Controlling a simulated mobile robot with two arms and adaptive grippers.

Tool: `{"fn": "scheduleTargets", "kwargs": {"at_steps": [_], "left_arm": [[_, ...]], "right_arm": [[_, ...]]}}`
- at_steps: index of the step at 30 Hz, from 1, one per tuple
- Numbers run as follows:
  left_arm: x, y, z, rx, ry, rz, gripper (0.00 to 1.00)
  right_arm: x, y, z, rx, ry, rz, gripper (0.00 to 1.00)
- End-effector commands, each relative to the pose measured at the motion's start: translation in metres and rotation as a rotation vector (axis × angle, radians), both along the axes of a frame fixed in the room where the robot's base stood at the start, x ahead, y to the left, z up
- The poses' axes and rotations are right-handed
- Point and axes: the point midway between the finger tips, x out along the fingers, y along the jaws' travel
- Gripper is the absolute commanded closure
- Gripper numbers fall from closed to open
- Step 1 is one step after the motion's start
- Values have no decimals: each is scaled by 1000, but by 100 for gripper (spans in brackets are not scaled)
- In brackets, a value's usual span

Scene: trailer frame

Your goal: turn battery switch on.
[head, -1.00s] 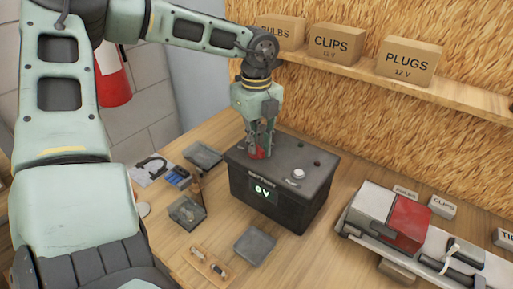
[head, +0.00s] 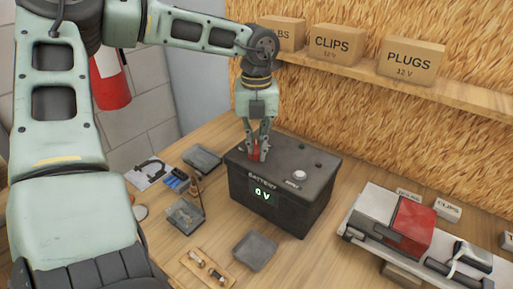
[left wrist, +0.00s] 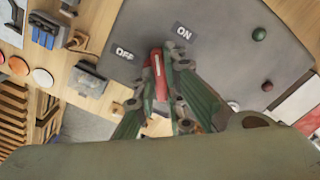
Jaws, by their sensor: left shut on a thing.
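The black battery box (head: 290,212) stands on the bench, and its front display (head: 262,194) reads 0 V. The red switch handle (head: 255,151) is on its top at the left. My left gripper (head: 257,154) points down and is shut on this handle. In the left wrist view the red handle (left wrist: 157,78) shows between the fingers (left wrist: 158,82). Its upper end lies between the OFF label (left wrist: 123,52) and the ON label (left wrist: 184,32). The fingers hide part of the switch. My right gripper is not in view.
A white button (head: 299,175) is on the box's top. Small trays (head: 255,250) and parts lie left of and in front of the box. A grey and red unit (head: 410,222) stands at right. A shelf with labelled boxes (head: 413,62) is behind.

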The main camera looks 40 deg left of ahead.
Motion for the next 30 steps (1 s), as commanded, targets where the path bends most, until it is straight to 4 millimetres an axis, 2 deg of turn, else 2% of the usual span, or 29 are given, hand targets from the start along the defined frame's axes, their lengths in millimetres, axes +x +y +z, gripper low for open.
{"fn": "scheduleTargets", "kwargs": {"at_steps": [9,18,21,30], "left_arm": [[0,0,-1,-1,2,-35,100],[-1,0,-2,-1,3,-393,100],[-1,0,-1,-1,3,-449,100],[-1,0,-1,-1,3,-470,100]], "right_arm": [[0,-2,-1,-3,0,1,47],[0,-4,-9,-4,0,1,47],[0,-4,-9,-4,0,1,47],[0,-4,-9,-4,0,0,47]]}}
